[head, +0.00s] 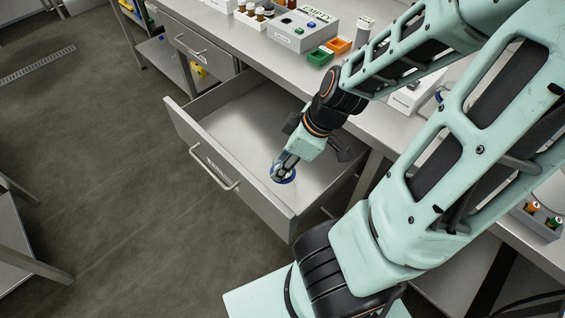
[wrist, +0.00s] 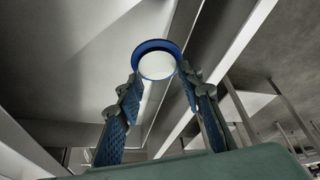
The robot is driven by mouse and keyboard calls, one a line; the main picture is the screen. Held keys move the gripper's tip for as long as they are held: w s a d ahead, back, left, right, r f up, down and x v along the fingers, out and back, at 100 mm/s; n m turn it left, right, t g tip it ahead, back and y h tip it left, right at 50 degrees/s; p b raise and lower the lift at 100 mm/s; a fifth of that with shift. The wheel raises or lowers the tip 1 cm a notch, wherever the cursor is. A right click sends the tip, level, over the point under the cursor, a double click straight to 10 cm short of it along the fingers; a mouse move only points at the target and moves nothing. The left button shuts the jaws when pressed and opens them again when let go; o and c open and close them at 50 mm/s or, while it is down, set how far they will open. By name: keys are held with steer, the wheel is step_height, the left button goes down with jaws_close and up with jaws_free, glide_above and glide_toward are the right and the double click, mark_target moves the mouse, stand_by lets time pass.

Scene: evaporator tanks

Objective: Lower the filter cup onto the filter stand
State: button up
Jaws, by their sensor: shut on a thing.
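The filter cup, a round white cup with a blue rim (wrist: 157,62), sits between my two fingertips in the wrist view. In the head view its blue rim (head: 284,178) shows at the tip of my gripper (head: 285,165), over the inside of an open drawer (head: 225,125). My gripper is shut on the cup and points down into the drawer. I cannot tell whether the cup touches the drawer floor. I cannot make out a filter stand in either view; my arm hides part of the bench.
The drawer's front panel with its handle (head: 213,168) stands pulled out from the bench. The drawer's left part is clear.

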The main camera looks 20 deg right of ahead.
steer(key=w+d+r+m+h+p, duration=0.1)
steer(key=d+r+m+p, duration=0.15)
steer(key=d+r, duration=0.45)
steer(key=d+r+m+t+p, duration=0.15)
steer(key=d+p, duration=0.25)
steer(key=d, duration=0.6)
steer(key=w+d+r+m+h+p, duration=0.1)
steer(key=d+r+m+p, duration=0.15)
steer(key=d+r, duration=0.45)
steer(key=s+d+r+m+h+p, duration=0.1)
steer(key=s+d+r+m+p, duration=0.1)
steer(key=s+d, duration=0.6)
steer(key=s+d+r+m+h+p, duration=0.1)
steer(key=s+d+r+m+p, duration=0.2)
steer(key=s+d, duration=0.4)
steer(key=shift+s+d+r+p, duration=0.5)
steer(key=shift+d+p, duration=0.65)
steer(key=shift+d, duration=2.6)
steer(key=shift+w+r+m, duration=0.1)
steer(key=shift+r+m, duration=0.05)
steer(key=shift+m, duration=0.1)
steer(key=shift+f+b, duration=1.35)
steer(key=shift+f, duration=1.55)
